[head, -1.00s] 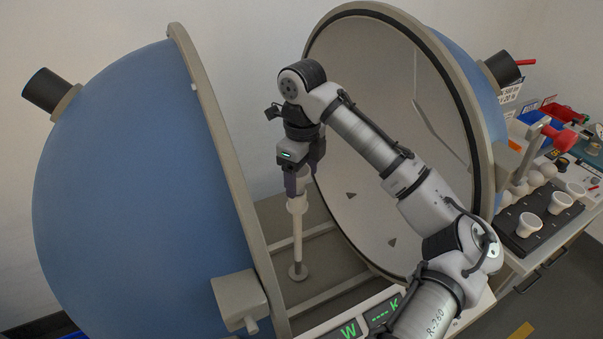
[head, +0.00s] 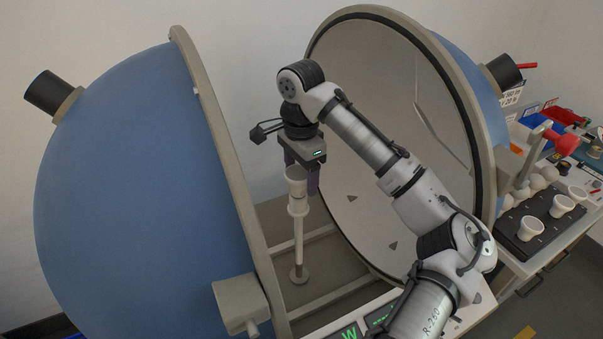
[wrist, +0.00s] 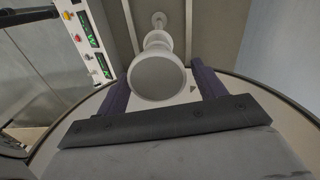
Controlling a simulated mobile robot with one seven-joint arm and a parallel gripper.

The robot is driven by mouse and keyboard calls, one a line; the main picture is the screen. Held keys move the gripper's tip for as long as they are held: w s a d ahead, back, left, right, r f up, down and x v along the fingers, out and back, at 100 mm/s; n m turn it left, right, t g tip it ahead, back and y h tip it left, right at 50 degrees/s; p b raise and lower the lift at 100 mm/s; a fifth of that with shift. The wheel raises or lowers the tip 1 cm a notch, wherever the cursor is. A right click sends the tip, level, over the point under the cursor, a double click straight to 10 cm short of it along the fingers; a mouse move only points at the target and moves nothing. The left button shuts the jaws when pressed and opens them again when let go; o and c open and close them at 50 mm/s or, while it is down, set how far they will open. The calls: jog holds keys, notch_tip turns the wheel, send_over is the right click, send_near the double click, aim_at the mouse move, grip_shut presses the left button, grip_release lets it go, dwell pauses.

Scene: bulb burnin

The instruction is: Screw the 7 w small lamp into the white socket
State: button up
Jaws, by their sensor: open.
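A white reflector-shaped lamp (head: 296,179) with a wide, round face stands upright at the top of the white socket (head: 298,207), which sits on a thin post inside the open sphere. No wattage mark is readable on it. In the wrist view the lamp's pale round face (wrist: 158,77) points towards the camera, between my fingers. My gripper (head: 302,184) is open around the lamp, pointing down, with a gap beside the lamp on each side in the wrist view. The joint between lamp and socket is too small to judge how deep the lamp sits.
The blue sphere's left half (head: 130,190) and right half (head: 390,110) stand open on either side of the post. A black tray (head: 545,234) with several white lamps lies at the right, near coloured bins. A green-lit meter panel (head: 365,325) is in front.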

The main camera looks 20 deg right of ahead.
jog(key=n, duration=0.5)
jog(key=shift+w, duration=0.25)
jog(key=n, duration=0.5)
jog(key=shift+w+a, duration=0.1)
jog(key=shift+w, duration=0.15)
